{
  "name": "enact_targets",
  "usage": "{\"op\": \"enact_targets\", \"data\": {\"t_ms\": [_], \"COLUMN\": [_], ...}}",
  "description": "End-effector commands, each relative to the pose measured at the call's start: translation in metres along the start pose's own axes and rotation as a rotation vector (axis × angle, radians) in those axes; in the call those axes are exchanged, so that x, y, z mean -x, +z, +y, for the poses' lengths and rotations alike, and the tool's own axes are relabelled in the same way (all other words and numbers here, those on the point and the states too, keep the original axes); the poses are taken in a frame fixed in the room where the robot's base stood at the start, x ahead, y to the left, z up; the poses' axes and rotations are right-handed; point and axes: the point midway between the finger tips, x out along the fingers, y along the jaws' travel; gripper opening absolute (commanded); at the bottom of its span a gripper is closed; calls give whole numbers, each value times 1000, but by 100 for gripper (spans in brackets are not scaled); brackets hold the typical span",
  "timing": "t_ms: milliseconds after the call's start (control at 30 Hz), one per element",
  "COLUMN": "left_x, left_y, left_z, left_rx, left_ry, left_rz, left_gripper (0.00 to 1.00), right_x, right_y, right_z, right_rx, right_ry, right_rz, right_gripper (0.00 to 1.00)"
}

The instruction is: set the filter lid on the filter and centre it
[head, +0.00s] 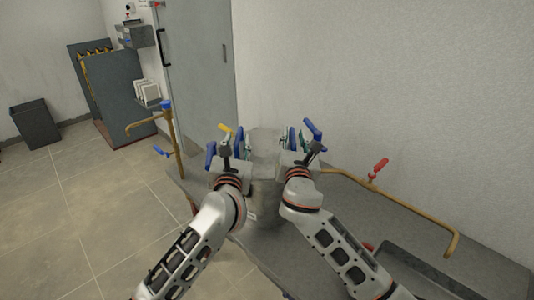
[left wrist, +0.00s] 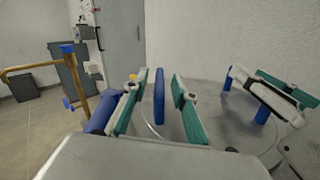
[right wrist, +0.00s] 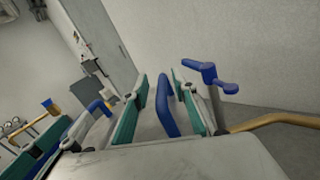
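The grey metal filter lid (head: 265,143) is at the centre of the head view, above the grey cylindrical filter (head: 266,205). Whether it is seated or centred cannot be told, as my arms hide much of the rim. My left gripper (left wrist: 158,100) is open, one finger on each side of an upright blue handle (left wrist: 159,92), with gaps visible. My right gripper (right wrist: 162,103) is also open around a blue handle (right wrist: 166,106), which appears nearer its right finger. In the head view the left gripper (head: 232,142) and right gripper (head: 298,142) flank the lid.
Blue levers stand just outside the grippers, on the left (head: 210,156) and right (head: 314,128). A brass pipe with a red valve handle (head: 378,167) runs along the right bench (head: 420,215). Another brass pipe (head: 176,145) stands left. A wall is close behind; floor is free at left.

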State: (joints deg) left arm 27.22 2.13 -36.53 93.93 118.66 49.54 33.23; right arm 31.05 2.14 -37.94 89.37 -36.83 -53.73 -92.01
Motion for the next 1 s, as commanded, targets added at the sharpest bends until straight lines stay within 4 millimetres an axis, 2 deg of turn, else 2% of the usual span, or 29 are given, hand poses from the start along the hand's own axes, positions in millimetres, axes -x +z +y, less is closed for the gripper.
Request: {"op": "enact_targets", "data": {"t_ms": [300, 500, 667, 767, 1000], "left_x": [66, 92, 99, 100, 99], "left_y": [-1, -1, 0, 0, 0], "left_z": [0, 0, 0, 0, 0], "left_rx": [1, 1, 0, 0, 0], "left_ry": [-2, -1, 0, 1, 0], "left_rz": [1, 1, 0, 0, 0], "left_gripper": [27, 27, 27, 27, 27], "right_x": [0, 0, 2, 11, 56], "right_y": [0, 0, 0, -1, -2], "right_z": [0, 0, 0, 0, 0], "right_rx": [0, 0, 0, 0, -1], "right_ry": [0, 0, 0, 0, 1], "right_rz": [0, 0, 0, 1, 3], "right_gripper": [27, 27, 27, 27, 27]}}
